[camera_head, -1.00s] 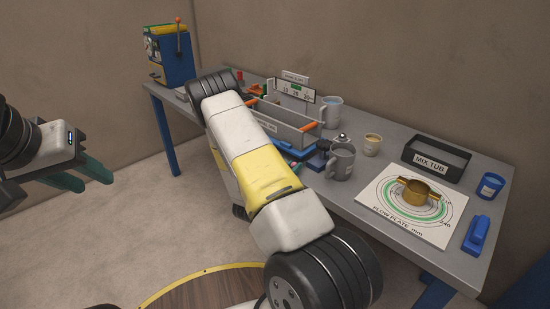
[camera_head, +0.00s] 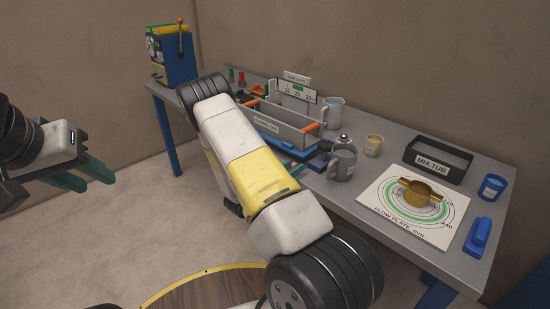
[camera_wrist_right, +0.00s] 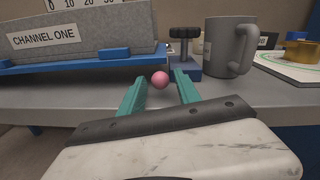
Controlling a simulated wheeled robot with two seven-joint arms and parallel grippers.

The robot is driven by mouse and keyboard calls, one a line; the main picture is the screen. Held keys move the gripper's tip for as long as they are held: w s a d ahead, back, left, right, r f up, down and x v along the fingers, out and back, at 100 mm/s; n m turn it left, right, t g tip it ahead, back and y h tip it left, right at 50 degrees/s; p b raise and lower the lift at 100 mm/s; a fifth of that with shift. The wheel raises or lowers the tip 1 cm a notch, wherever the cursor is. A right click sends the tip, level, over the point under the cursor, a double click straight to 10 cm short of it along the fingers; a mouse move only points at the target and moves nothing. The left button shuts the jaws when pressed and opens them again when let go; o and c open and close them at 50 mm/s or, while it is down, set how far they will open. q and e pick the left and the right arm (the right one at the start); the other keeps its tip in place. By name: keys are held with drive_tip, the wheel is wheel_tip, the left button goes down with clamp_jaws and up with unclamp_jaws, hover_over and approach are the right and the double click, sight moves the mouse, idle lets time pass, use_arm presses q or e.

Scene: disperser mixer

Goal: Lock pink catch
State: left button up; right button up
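The pink catch shows as a round pink knob (camera_wrist_right: 159,80) at the bench's front edge, in front of the blue tray base, in the right wrist view. In the head view a small pink spot (camera_head: 293,166) shows beside my right arm. My right gripper (camera_wrist_right: 160,77) is open, with its teal fingers on either side of the knob. A gap shows between the knob and the right finger; contact on the left is unclear. My left gripper (camera_head: 88,178) is open and empty over the floor, away from the bench.
A grey channel tray (camera_head: 285,127) stands behind the knob on a blue base (camera_wrist_right: 90,62). A dark screw clamp (camera_wrist_right: 184,45) and a grey mug (camera_wrist_right: 228,45) stand just right. The flow plate (camera_head: 385,212) and mix tub (camera_head: 438,160) are further right.

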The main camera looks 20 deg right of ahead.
drive_tip(key=v, duration=0.7)
drive_tip(key=shift+s+a, duration=0.2)
drive_tip(key=shift+a, duration=0.15)
